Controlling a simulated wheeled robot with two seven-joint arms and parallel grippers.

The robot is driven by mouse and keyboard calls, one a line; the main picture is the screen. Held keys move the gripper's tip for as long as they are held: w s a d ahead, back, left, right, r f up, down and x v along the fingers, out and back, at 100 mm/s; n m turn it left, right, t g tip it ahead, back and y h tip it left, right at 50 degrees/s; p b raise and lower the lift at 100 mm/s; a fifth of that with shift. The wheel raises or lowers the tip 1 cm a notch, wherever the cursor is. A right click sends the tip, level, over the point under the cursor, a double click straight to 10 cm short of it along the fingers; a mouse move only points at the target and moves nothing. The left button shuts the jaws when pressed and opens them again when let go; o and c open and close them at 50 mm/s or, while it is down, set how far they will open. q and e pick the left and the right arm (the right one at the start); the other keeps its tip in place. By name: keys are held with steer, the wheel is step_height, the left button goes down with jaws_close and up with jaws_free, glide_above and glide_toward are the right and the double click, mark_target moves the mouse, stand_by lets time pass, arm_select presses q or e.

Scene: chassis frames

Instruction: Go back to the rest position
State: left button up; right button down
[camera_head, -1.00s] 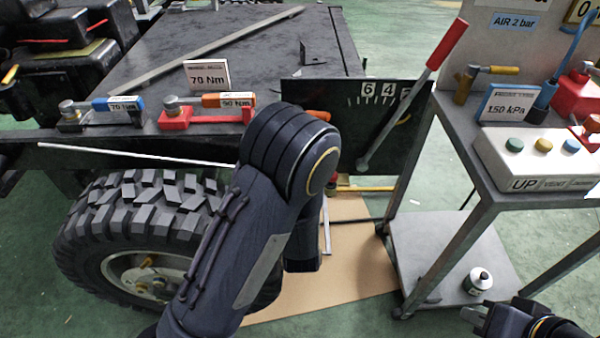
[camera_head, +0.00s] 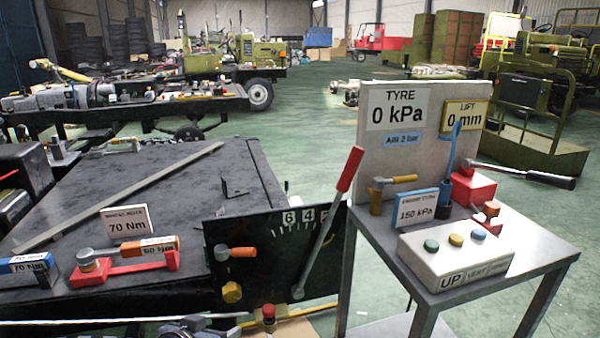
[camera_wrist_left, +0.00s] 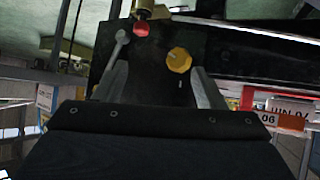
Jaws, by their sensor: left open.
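My left gripper (camera_head: 190,328) shows only as a dark part at the bottom edge of the head view. The dark panel (camera_head: 262,268) carries a yellow knob (camera_head: 232,292), which also shows in the left wrist view (camera_wrist_left: 179,60). A red knob (camera_head: 268,311) is low beside the panel. My right gripper is not in view.
A red-handled lever (camera_head: 345,170) rises from the panel. A grey trolley (camera_head: 385,235) at right carries a white button box (camera_head: 455,255) and a gauge board (camera_head: 405,150). Open floor lies behind.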

arm_select(q)
steer(key=s+a+r+n+g+p, duration=0.1)
steer(key=s+a+r+n+g, duration=0.1)
steer(key=s, duration=0.8)
steer(key=s+a+r+n+g, duration=0.2)
steer(key=s+g, duration=0.1)
steer(key=s, duration=0.8)
step_height(320, 180, up, 19)
steer(key=p, duration=1.9)
steer(key=shift+w+d+h+p, duration=0.15)
steer(key=shift+w+h+p, duration=0.15)
